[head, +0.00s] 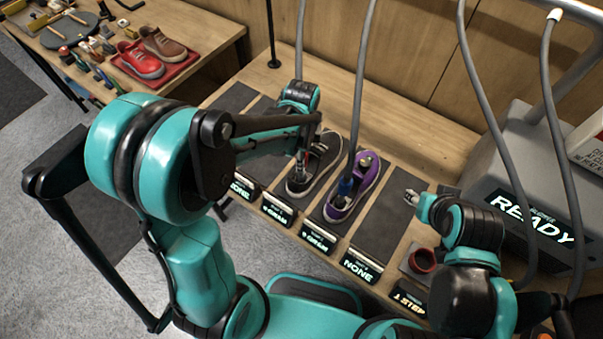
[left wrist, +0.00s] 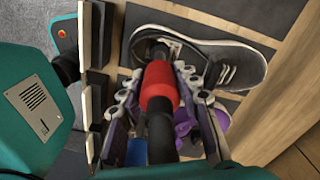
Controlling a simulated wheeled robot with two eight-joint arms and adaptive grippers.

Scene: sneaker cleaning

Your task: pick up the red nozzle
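The red nozzle (left wrist: 161,86) sits upright, its far end at the opening of the dark grey sneaker (left wrist: 208,57), with a black hose end below it in the left wrist view. My left gripper (left wrist: 160,78) has a finger on each side of the nozzle, very close to it; I cannot tell whether both press on it. In the head view my left gripper (head: 301,150) hangs over the grey sneaker (head: 314,164), and the nozzle is mostly hidden. My right gripper (head: 411,197) is over the bench at the right, away from the nozzle, too small to judge.
A purple sneaker (head: 354,187) with a blue nozzle (head: 345,186) in it stands just right of the grey one. Hoses hang from above. A grey machine (head: 535,190) stands at the right.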

